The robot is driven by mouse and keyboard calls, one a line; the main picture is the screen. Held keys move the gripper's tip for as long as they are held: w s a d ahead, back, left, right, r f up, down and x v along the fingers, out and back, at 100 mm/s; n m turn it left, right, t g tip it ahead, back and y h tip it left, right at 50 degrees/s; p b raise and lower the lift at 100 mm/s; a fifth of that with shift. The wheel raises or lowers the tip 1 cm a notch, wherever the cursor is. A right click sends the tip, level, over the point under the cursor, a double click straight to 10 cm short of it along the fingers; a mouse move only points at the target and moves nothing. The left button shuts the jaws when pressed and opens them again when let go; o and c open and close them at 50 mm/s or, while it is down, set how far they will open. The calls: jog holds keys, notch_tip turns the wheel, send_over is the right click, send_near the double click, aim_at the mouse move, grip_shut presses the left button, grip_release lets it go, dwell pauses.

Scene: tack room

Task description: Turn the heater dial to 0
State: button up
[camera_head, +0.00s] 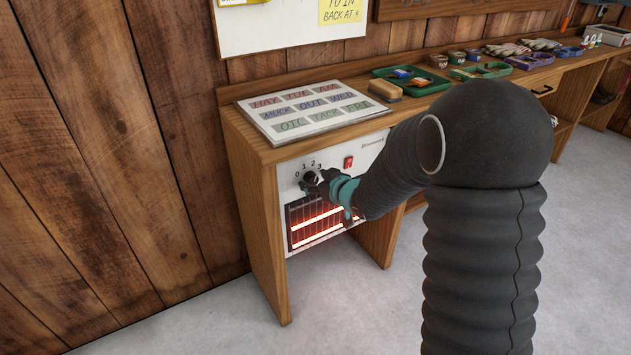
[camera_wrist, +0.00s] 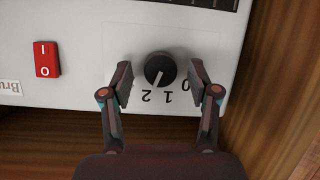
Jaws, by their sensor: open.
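The heater (camera_head: 365,157) is a white panel unit under the wooden bench, with orange glowing bars. Its black round dial (camera_wrist: 160,69) shows upside down in the wrist view, with the numbers 0, 1 and 2 visible beside it. The dial's pale pointer line seems to aim between 1 and 2. My gripper (camera_wrist: 160,76) is open, with one finger on each side of the dial and a visible gap to it on both sides. In the head view my gripper (camera_head: 318,184) partly covers the dial (camera_head: 310,177).
A red rocker switch (camera_wrist: 46,59) sits on the heater panel beside the dial; it also shows in the head view (camera_head: 348,162). The glowing grille (camera_head: 310,222) is just below my gripper. A wooden bench side (camera_head: 255,215) stands close to the dial. A label board (camera_head: 305,110) lies on top.

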jog(key=shift+w+a, duration=0.1)
jog(key=shift+c, duration=0.3)
jog(key=c, duration=1.1)
jog(key=shift+f, duration=0.1)
